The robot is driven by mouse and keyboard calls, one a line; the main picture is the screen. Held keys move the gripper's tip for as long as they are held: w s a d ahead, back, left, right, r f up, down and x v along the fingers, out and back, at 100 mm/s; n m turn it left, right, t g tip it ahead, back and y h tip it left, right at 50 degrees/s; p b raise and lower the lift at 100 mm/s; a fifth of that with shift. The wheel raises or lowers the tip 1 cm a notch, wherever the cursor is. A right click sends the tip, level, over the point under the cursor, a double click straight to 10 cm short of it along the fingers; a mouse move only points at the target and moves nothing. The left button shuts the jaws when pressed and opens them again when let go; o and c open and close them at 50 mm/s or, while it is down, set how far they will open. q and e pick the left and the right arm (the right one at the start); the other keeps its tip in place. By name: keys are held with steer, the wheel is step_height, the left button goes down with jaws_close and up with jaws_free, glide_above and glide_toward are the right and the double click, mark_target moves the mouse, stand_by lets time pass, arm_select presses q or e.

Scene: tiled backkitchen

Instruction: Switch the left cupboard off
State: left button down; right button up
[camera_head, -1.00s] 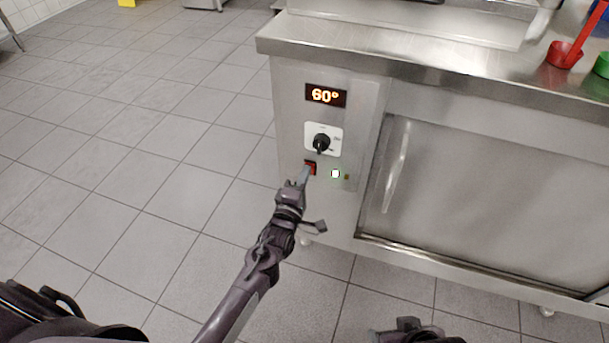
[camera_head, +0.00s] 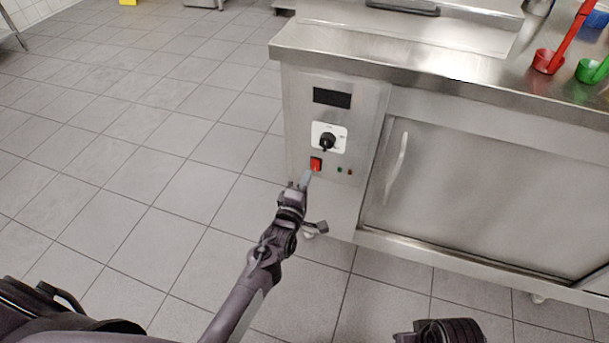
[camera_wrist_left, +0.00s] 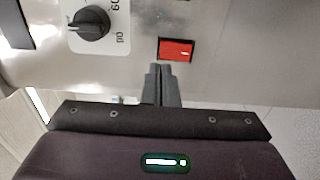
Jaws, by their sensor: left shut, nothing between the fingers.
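The steel cupboard (camera_head: 300,110) has a control panel at its left end. Its display (camera_head: 332,98) is dark. Below it is a black knob (camera_head: 326,141) on a white plate; the knob also shows in the left wrist view (camera_wrist_left: 89,22). The red rocker switch (camera_head: 316,164) sits under the knob, and in the left wrist view the red switch (camera_wrist_left: 176,49) is just beyond my fingertips. The small indicator lamps (camera_head: 344,170) are unlit. My left gripper (camera_head: 307,178) is shut and empty, close below the switch; contact cannot be told. My right gripper is not clearly visible.
A sliding door with a handle (camera_head: 397,168) is right of the panel. On the worktop stand a red scoop (camera_head: 547,62) and a green scoop (camera_head: 590,70). The tiled floor (camera_head: 130,170) to the left is clear.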

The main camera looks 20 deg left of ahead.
arm_select(q)
steer(key=s+p, duration=0.1)
steer(key=s, duration=0.8)
steer(key=shift+a+r+p, duration=0.15)
steer(key=shift+r+p, duration=0.15)
steer(key=shift+r, duration=0.05)
arm_select(e)
steer(key=shift+w+d+f, duration=0.15)
steer(key=shift+w+f, duration=0.05)
steer(key=shift+f, duration=0.65)
steer(key=shift+w+d+f, duration=0.15)
steer(key=shift+w+f, duration=0.05)
steer(key=shift+f, duration=0.7)
steer(key=shift+w+d+f, duration=0.15)
steer(key=shift+w+f, duration=0.05)
steer(key=shift+f, duration=0.65)
arm_select(q)
steer(key=shift+s, duration=0.1)
